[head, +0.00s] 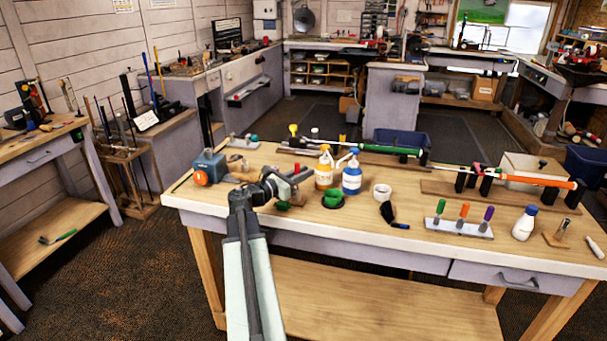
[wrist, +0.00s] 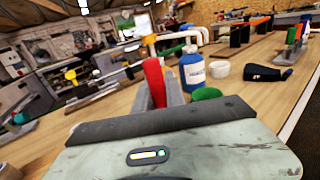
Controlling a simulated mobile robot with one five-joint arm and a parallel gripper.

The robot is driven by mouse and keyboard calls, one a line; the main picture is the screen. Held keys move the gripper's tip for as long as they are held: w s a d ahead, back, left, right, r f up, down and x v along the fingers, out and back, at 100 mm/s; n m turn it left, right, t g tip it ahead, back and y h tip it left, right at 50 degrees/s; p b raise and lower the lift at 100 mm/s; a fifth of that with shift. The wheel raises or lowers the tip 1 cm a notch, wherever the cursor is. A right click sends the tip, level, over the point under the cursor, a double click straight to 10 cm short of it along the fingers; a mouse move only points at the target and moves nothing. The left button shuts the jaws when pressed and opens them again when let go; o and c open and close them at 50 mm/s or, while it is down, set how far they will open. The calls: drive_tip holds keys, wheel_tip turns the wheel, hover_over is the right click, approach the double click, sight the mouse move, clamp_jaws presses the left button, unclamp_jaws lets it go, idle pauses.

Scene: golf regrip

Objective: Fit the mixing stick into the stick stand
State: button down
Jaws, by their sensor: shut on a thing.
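My gripper (head: 288,186) is over the left part of the workbench, shut on a red piece (head: 297,170), which I take to be the mixing stick. In the wrist view the red piece (wrist: 154,82) stands up between the jaws, and its lower part is hidden. A green patch (head: 283,205) shows just under the gripper; I cannot tell whether it belongs to the held piece. I cannot surely pick out the stick stand. A small wooden block with an upright dark piece (head: 559,238) stands at the bench's right end, well away from my gripper.
A green cup (head: 333,201) stands right of my gripper, before the blue bottle (head: 352,178) and yellow bottle (head: 325,172). A white tape roll (head: 382,191) and a dark tool (head: 389,213) lie further right. A rack with coloured grips (head: 459,228) stands beyond.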

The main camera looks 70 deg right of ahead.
drive_tip(key=c, duration=1.3)
unclamp_jaws()
drive_tip(key=v, duration=0.7)
drive_tip(key=shift+w+a, duration=0.2)
drive_tip(key=shift+a, duration=0.15)
drive_tip(key=shift+w, duration=0.1)
